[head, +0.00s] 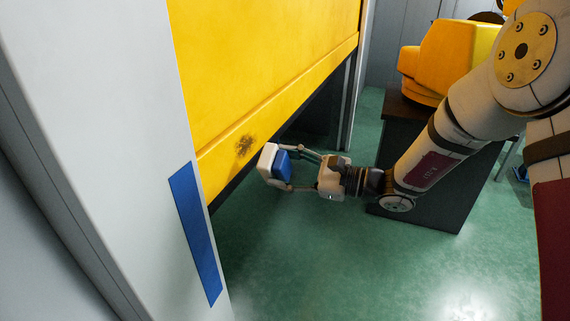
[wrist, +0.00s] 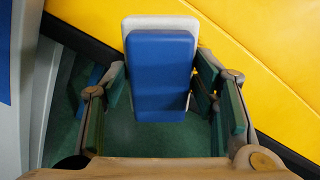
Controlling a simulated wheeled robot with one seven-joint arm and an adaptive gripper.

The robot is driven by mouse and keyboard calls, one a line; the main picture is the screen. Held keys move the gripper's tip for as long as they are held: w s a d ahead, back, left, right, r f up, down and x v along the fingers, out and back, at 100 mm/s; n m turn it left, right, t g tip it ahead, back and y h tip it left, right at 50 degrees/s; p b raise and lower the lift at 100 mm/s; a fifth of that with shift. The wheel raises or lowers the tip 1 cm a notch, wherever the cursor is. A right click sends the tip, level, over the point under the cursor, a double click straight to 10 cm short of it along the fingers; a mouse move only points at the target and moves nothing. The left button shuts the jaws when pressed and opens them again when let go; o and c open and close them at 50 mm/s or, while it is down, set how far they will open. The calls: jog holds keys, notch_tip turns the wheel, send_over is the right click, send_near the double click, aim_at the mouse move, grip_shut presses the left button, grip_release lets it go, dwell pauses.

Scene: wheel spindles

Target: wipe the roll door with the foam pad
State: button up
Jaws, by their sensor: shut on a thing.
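The yellow roll door (head: 265,60) hangs partly raised, its lower edge sloping across the head view. A dark smudge (head: 244,145) marks its lower left part. My gripper (head: 280,168) is shut on the foam pad, which has a white front (head: 267,160) and a blue back (head: 283,164). The pad is just below and right of the smudge; whether it touches the door I cannot tell. In the wrist view the blue side of the pad (wrist: 161,75) is between my fingers, with the yellow door (wrist: 270,60) behind and to the right. The smudge does not show there.
A pale door post (head: 120,130) with a blue strip (head: 196,234) stands at the left. A dark cabinet (head: 440,190) bearing a yellow machine (head: 440,60) stands right, behind my arm. Dark space opens under the door. The green floor (head: 330,260) in front is clear.

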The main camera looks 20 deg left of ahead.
jog(key=shift+w+a+r, duration=0.15)
jog(key=shift+a+r, duration=0.15)
jog(key=shift+r, duration=0.15)
jog(key=shift+w+a+b, duration=0.2)
jog(key=shift+a+b, duration=0.45)
jog(key=shift+a, duration=2.15)
jog(key=shift+w+a, duration=0.1)
jog(key=shift+a, duration=0.8)
jog(key=shift+w+d+f+b, duration=0.1)
jog(key=shift+w+b, duration=0.4)
jog(key=shift+w, duration=0.3)
jog(key=shift+w+d+f+b, duration=0.1)
jog(key=shift+w+b, duration=0.35)
jog(key=shift+w, duration=0.3)
jog(key=shift+w+d+r+b, duration=0.1)
jog(key=shift+w+b, duration=0.6)
jog(key=shift+w, duration=0.5)
jog(key=shift+w+r+b, duration=0.1)
jog(key=shift+w+b, duration=0.55)
jog(key=shift+w, duration=0.5)
jog(key=shift+w+d+f+b, duration=0.1)
jog(key=shift+w+b, duration=0.45)
jog(key=shift+w, duration=0.35)
jog(key=shift+w+d+f+b, duration=0.1)
jog(key=shift+w+b, duration=0.45)
jog(key=shift+w, duration=0.35)
jog(key=shift+a+r, duration=0.1)
jog(key=shift+r, duration=0.05)
